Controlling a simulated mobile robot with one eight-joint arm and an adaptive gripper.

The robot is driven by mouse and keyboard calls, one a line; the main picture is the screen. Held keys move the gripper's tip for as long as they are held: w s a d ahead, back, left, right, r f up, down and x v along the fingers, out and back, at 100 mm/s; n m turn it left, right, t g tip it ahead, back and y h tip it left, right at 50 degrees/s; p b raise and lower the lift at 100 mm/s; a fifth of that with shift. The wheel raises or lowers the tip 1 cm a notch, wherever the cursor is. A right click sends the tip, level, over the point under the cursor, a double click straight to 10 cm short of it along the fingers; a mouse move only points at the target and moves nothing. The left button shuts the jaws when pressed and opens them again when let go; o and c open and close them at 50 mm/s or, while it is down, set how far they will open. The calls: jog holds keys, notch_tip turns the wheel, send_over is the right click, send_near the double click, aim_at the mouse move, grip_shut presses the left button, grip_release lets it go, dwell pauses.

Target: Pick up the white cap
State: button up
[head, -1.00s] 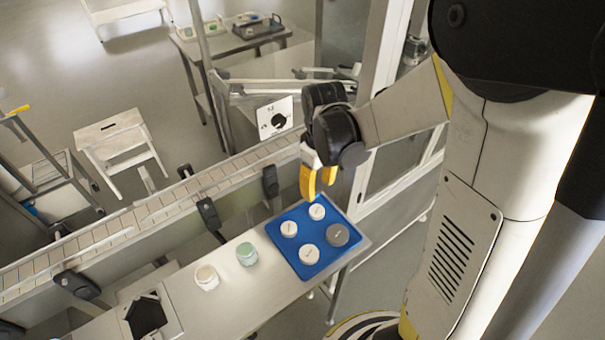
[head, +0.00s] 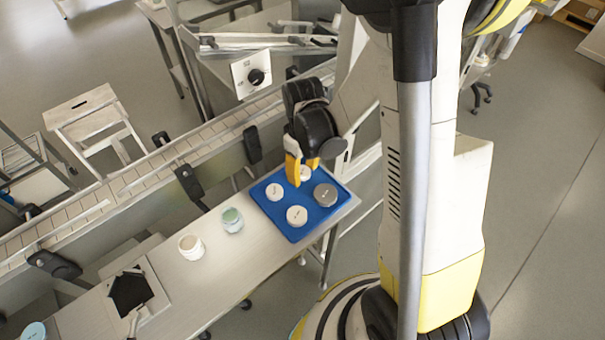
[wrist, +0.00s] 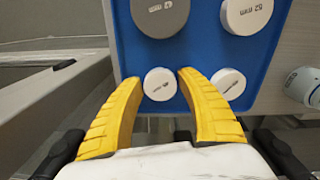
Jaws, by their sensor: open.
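A blue tray (head: 262,209) holds a grey cap (head: 325,195) and several white caps. One white cap (head: 306,174) sits at the tray's far corner, partly hidden by my gripper (head: 302,174). In the wrist view, my open gripper (wrist: 160,100) has its yellow fingers on either side of this small white cap (wrist: 160,84), with gaps showing. A larger white cap marked 52 mm (wrist: 247,13) and the grey cap (wrist: 160,14) lie farther up.
A whitish jar (head: 191,247) and a green-topped jar (head: 232,220) stand left of the tray on the metal table (head: 215,270). A conveyor (head: 150,165) runs behind the table. A dark square opening (head: 130,290) is at the table's left part.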

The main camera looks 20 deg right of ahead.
jog(key=shift+r, duration=0.1)
jog(key=c, duration=0.4)
jog(key=shift+r, duration=0.15)
jog(key=shift+c, duration=0.2)
